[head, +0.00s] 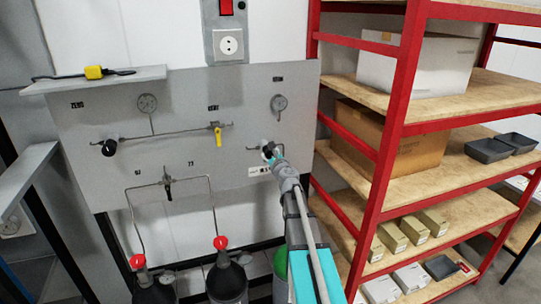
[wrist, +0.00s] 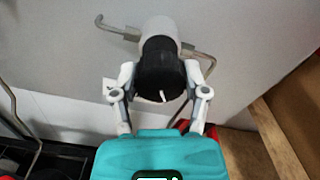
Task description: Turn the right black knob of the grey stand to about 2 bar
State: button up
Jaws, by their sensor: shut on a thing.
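The grey stand (head: 180,85) is an upright panel with gauges, pipes and knobs. Its right black knob (wrist: 160,75) fills the middle of the wrist view, in front of a pale cylindrical body, with a short white mark on its face. My gripper (wrist: 159,82) is shut on this knob, one finger on each side. In the head view my gripper (head: 270,152) reaches the panel's right side and hides most of the knob. The right gauge (head: 279,103) is above it; its needle is too small to read. The left black knob (head: 109,147) is free.
A yellow valve handle (head: 218,137) is left of my gripper. Gas bottles with red tops (head: 220,243) stand below the panel. A red shelf rack (head: 395,130) with boxes is close on the right. A yellow device (head: 94,72) lies on the ledge.

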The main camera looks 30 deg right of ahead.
jog(key=shift+m, duration=0.5)
jog(key=o, duration=1.1)
jog(key=shift+o, duration=0.2)
jog(key=shift+s, duration=0.1)
jog(key=s+a, duration=0.1)
jog(key=s, duration=1)
jog(key=shift+s+a, duration=0.3)
jog(key=shift+s, duration=0.05)
